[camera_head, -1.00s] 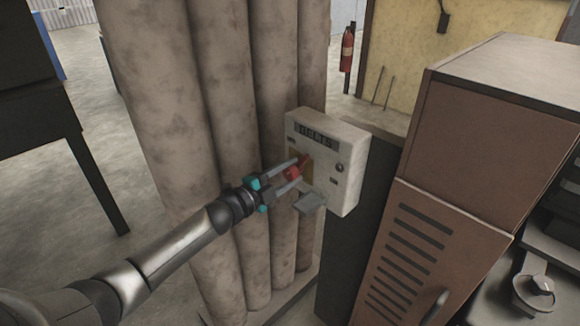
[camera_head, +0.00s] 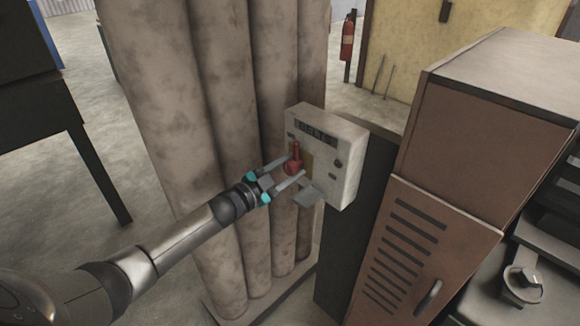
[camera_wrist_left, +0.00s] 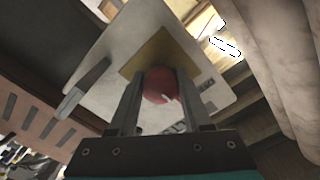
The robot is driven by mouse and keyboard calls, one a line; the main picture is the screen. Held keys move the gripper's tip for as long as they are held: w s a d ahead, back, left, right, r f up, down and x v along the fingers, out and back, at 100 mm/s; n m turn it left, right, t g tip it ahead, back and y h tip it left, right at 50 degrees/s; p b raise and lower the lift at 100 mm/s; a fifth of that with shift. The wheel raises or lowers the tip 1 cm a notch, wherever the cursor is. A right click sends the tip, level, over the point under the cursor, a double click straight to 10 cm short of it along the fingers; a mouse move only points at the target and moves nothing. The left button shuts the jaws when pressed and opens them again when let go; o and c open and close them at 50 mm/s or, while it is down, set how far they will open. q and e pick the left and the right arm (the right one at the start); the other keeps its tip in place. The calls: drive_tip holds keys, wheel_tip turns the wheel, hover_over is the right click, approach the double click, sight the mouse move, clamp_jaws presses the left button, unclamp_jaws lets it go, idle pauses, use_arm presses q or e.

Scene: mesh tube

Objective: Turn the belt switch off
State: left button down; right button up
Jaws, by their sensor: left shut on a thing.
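The belt switch box (camera_head: 345,165) is a pale panel marked "BELTS", mounted beside the large grey-brown tubes. Its red switch handle (camera_head: 294,160) sits on a yellowish plate on the front face, with its upper part pointing up. My left gripper (camera_head: 291,168) is at the switch, with its two fingers on either side of the red handle and shut on it. In the left wrist view the red knob (camera_wrist_left: 159,85) sits between both fingers, in front of the yellow plate (camera_wrist_left: 160,52). My right gripper is in neither view.
A brown metal locker (camera_head: 425,255) stands to the right of the box, with a dark panel (camera_head: 362,225) between them. Tall tubes (camera_head: 225,150) stand close behind my left gripper. A fire extinguisher (camera_head: 348,38) is at the back. Open floor lies to the left.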

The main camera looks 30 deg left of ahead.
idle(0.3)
use_arm(q)
drive_tip(key=shift+c, duration=1.7)
unclamp_jaws()
drive_tip(key=p+v, duration=0.1)
drive_tip(key=v, duration=1.4)
drive_tip(key=shift+a+f, duration=0.1)
